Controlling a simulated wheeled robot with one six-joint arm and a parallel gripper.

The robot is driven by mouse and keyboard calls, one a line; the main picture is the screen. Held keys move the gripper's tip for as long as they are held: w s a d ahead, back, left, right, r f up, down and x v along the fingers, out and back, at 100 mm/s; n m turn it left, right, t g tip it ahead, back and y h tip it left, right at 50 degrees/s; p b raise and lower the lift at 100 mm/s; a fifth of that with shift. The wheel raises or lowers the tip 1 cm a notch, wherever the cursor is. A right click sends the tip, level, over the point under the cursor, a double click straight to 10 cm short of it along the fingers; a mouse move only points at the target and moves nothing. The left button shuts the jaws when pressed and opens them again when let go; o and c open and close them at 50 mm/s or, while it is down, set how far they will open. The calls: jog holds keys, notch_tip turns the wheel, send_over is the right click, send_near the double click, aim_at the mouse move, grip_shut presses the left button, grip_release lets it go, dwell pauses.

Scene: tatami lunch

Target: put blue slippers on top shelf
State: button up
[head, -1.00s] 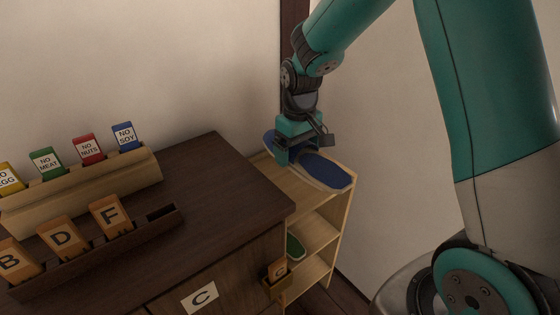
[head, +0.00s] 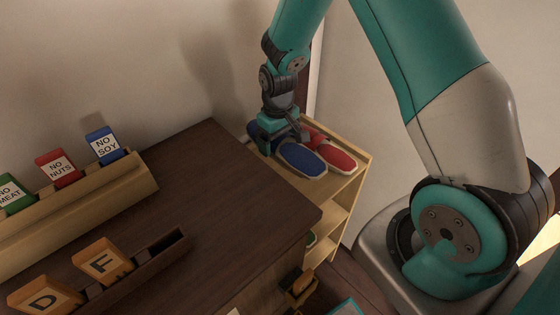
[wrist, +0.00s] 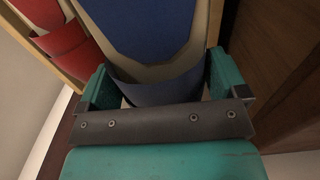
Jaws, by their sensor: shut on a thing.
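The blue slippers (head: 302,159) are at the top shelf (head: 344,186) of the light wooden rack, toward its left side. Whether they rest fully on the board is hard to tell. My gripper (head: 280,143) reaches down from above and is shut on them. In the wrist view my gripper (wrist: 160,88) has a finger on each side of the dark blue band, and the blue sole (wrist: 145,25) extends beyond it. Part of the slippers is hidden behind my gripper in the head view.
Red slippers (head: 340,158) lie right beside the blue ones on the top shelf. A dark wooden cabinet (head: 215,215) stands close on the left, holding card racks. A wall is behind. Lower shelves (head: 328,235) are partly visible; something green sits there.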

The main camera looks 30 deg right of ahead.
aim_at(279, 170)
notch_tip(279, 170, down, 10)
jog(key=shift+r+p, duration=0.25)
jog(key=shift+p, duration=0.15)
jog(key=shift+f, duration=0.2)
jog(key=o, duration=0.7)
jog(key=shift+r, duration=0.1)
notch_tip(279, 170, up, 12)
jog(key=shift+f+b, duration=0.15)
jog(key=shift+b, duration=0.75)
jog(key=s+a+r+n+y, duration=0.2)
jog(key=s+a+r, duration=0.45)
jog(key=r, duration=0.25)
jog(key=s+a+r+n+y, duration=0.1)
jog(key=s+a+r, duration=0.4)
jog(key=s+r, duration=0.25)
jog(key=shift+n+y, duration=0.6)
jog(key=shift+n, duration=0.3)
jog(key=s+a+r, duration=0.1)
jog(key=s, duration=0.2)
jog(key=s+a+r, duration=0.1)
jog(key=s+r, duration=0.1)
jog(key=s, duration=0.2)
jog(key=s+a+r, duration=0.1)
jog(key=s+r, duration=0.1)
jog(key=s, duration=0.1)
jog(key=shift+s, duration=0.3)
